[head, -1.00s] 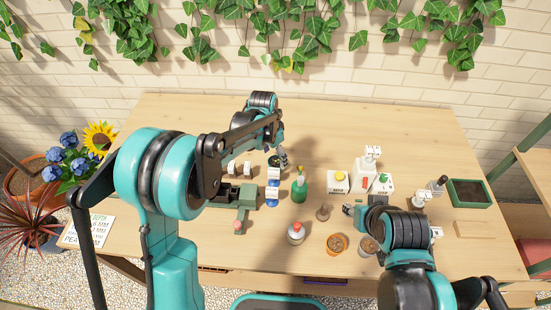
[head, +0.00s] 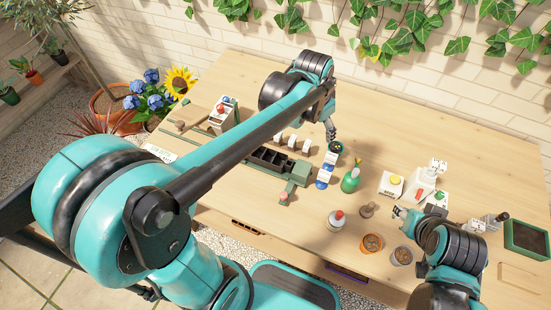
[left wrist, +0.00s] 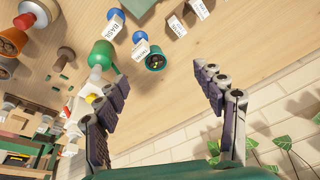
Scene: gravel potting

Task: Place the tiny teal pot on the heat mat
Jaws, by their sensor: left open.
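The tiny teal pot (head: 336,147) stands on the table at the back middle, with dark soil and small coloured bits inside. In the left wrist view the pot (left wrist: 155,62) shows beyond the spread fingers. My left gripper (head: 331,133) is open and empty, just behind the pot in the head view; its two fingers also show in the left wrist view (left wrist: 158,75). My right gripper (head: 401,212) is low over the front right of the table, and its jaws are too small to read. I cannot pick out the heat mat.
A green spray bottle (head: 350,181) and blue-based labels stand close to the pot. White label blocks (head: 293,142) stand left of it. The back right table is clear.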

